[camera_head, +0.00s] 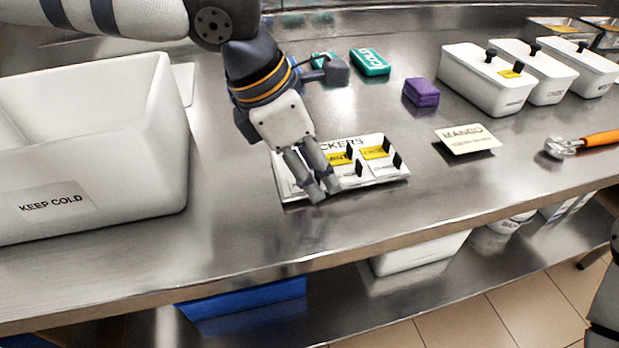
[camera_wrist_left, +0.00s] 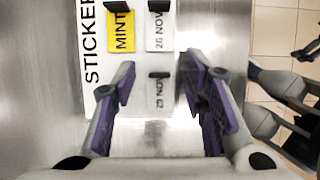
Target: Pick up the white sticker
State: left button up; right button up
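The sticker board (camera_head: 291,189) lies flat on the steel counter, with yellow and white stickers and black tabs on it. In the left wrist view, the white sticker (camera_wrist_left: 160,98) reading about 25 NOV sits low on the board with a black tab at its top. Another white sticker (camera_wrist_left: 160,32), reading 26 NOV, is above it. A yellow MINT sticker (camera_wrist_left: 121,32) is beside that. My left gripper (camera_head: 326,191) is open and points down over the board's front left; in the wrist view its fingers (camera_wrist_left: 158,92) stand either side of the lower white sticker.
A large white KEEP COLD bin (camera_head: 150,150) stands at left. Purple (camera_head: 421,92) and green (camera_head: 370,62) blocks lie behind the board. A MANGO card (camera_head: 467,139), orange-handled scoop (camera_head: 590,141) and white lidded tubs (camera_head: 488,82) are at right. Counter in front is clear.

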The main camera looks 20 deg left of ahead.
pick_arm(q)
jog(key=c, duration=0.7)
jog(key=shift+c, duration=0.2)
jog(key=shift+r, duration=0.1)
jog(key=shift+w+r, duration=0.1)
jog(key=shift+r, duration=0.3)
jog(key=r, duration=0.1)
jog(key=r+p, duration=0.1)
jog(key=r, duration=0.1)
jog(key=shift+s+d+r, duration=0.15)
jog(key=shift+s+r, duration=0.05)
jog(key=shift+r, duration=0.05)
jog(key=shift+s+d+r+p, duration=0.3)
jog(key=shift+s+d+r, duration=1.3)
jog(key=shift+r, duration=0.85)
jog(key=shift+s+d+r+p, duration=0.35)
jog(key=shift+s+d+r, duration=1.25)
jog(key=shift+r, duration=0.8)
jog(key=shift+s+d+r+p, duration=0.3)
jog(key=shift+s+d+r, duration=1)
jog(key=shift+d+r, duration=0.85)
pick_arm(e)
jog(key=shift+t, duration=0.8)
jog(key=shift+w+r, duration=1.85)
jog(key=shift+w, duration=0.1)
pick_arm(q)
jog(key=shift+a+r, duration=0.3)
